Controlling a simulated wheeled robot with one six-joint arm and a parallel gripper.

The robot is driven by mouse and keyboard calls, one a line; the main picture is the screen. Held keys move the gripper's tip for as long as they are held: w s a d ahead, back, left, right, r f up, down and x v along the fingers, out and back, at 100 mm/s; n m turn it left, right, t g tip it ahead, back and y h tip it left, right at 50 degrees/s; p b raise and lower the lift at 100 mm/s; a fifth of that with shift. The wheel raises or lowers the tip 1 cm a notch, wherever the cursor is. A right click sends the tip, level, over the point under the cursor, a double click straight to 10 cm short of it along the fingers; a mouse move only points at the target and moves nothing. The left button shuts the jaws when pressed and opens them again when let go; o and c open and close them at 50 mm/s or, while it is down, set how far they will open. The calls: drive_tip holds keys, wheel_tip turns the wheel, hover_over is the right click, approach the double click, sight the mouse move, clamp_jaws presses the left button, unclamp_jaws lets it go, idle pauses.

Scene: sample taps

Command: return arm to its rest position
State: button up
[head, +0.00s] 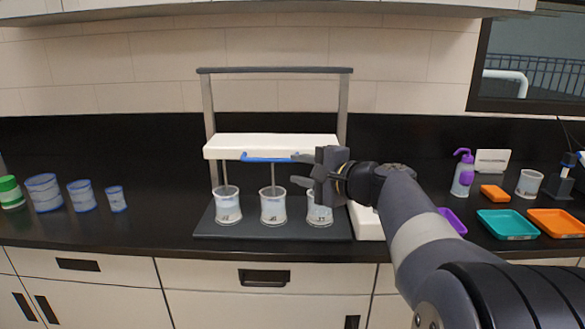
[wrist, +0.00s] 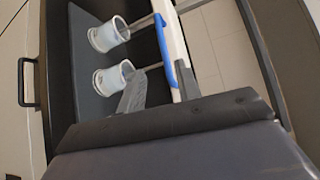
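My gripper (head: 298,170) is in front of the right part of a tap stand (head: 272,146), its fingers pointing left. The fingers are apart with nothing between them; they also show apart in the wrist view (wrist: 162,82). A blue bar (head: 262,157) runs along the lower front of the stand's white head. Its right end is close to the upper finger; I cannot tell if they touch. Three beakers stand on the dark base below: left (head: 228,208), middle (head: 273,208) and right (head: 319,214). My gripper partly hides the right one.
Blue-tinted beakers (head: 44,195) and a green-lidded jar (head: 10,192) stand at the left. At the right are a purple-capped bottle (head: 462,178), a teal tray (head: 507,226) and an orange tray (head: 556,224). The counter left of the stand is partly clear.

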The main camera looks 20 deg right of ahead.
sight(271, 159)
drive_tip(key=x, duration=0.3)
drive_tip(key=p+x, duration=0.1)
drive_tip(key=x, duration=0.3)
drive_tip(key=r+x, duration=0.1)
drive_tip(key=x, duration=0.3)
drive_tip(key=shift+p, duration=0.4)
drive_tip(key=shift+s+r, duration=0.1)
drive_tip(key=shift+r, duration=0.2)
drive_tip(key=shift+p, duration=0.3)
drive_tip(key=shift+f, duration=0.1)
